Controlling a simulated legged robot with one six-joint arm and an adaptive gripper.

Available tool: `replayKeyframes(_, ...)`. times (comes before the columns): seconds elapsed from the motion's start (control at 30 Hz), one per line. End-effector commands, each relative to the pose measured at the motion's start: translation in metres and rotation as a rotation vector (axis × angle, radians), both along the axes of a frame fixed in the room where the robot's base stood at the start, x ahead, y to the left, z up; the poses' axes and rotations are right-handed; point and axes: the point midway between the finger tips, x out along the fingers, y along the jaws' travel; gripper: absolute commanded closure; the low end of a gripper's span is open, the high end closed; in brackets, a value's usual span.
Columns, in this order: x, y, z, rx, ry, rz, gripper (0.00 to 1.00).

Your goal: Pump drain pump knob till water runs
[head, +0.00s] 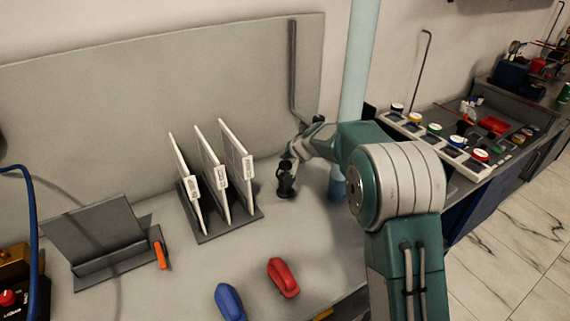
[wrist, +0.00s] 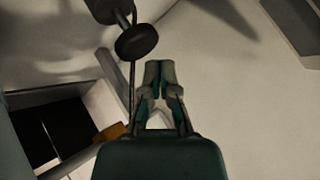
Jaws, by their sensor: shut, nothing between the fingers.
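A round black knob (wrist: 137,42) on a dark shaft shows at the top of the wrist view; I cannot tell for sure that it is the drain pump knob. My gripper (wrist: 158,70) is shut and empty, with its fingertips together below and right of the knob. A gap shows between them in the picture, though its depth is unclear. In the head view my arm reaches left over the grey bench, and its end is small and dark. A black upright piece (head: 286,182) stands there; whether it is the knob's fitting is unclear. No running water is visible.
A rack with several white panels (head: 213,165) stands left of my arm's end. A pale blue column (head: 358,60) rises close behind my arm. A red object (head: 283,278) and a blue object (head: 229,301) lie near the front. A grey stand (head: 98,240) is at left.

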Motion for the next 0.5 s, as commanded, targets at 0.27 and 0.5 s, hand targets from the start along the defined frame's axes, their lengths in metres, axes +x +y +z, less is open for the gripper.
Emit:
replayKeyframes(0.27, 0.0, 0.0, 0.002, 0.0, -0.002, 0.001, 1.0)
replayKeyframes(0.5, 0.0, 0.0, 0.023, 0.001, -0.003, 0.0, 1.0)
